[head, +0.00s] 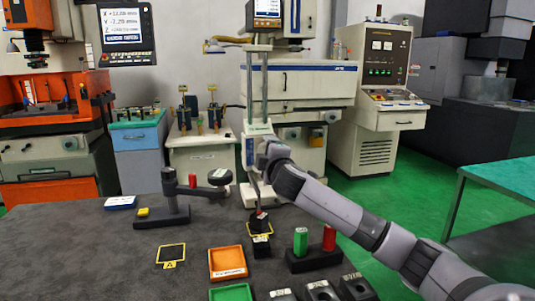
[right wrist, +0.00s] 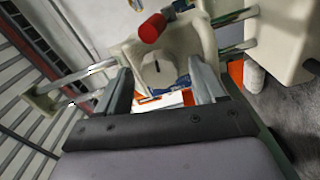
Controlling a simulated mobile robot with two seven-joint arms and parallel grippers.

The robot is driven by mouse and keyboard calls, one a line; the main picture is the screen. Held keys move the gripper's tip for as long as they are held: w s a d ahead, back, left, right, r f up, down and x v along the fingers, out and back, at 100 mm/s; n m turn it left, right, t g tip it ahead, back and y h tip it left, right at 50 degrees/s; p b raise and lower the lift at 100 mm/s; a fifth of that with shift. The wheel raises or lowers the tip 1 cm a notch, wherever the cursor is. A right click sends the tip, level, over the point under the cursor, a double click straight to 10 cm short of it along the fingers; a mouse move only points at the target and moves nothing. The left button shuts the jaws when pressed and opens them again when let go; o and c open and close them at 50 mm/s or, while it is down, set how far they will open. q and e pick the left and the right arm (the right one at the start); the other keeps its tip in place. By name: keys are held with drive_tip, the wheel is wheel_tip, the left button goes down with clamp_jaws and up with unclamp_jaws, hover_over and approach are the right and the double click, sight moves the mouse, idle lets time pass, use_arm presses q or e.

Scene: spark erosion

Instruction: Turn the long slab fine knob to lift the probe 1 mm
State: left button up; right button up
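The tall gauge stand (head: 249,85) rises from the back of the dark table, with a display (head: 265,9) at its top. My right arm reaches in from the lower right to its carriage and hides part of it. In the right wrist view, a pale round knob (right wrist: 157,70) with a dark mark shows on a cream housing. My right gripper (right wrist: 160,78) is open, with its fingers on either side of the knob in the picture; I cannot tell whether they touch it. A red knob (right wrist: 152,28) projects beside it. My left gripper is not in view.
A small arm stand (head: 163,219) is to the left. An orange tray (head: 227,262), a green tray (head: 231,293) and a black holder with green (head: 300,241) and red (head: 329,238) cylinders stand in front. Bare table lies at the left front.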

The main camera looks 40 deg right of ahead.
drive_tip(key=b+v, duration=0.1)
drive_tip(key=v, duration=0.6)
idle(0.4)
drive_tip(key=shift+s, duration=0.1)
idle(0.5)
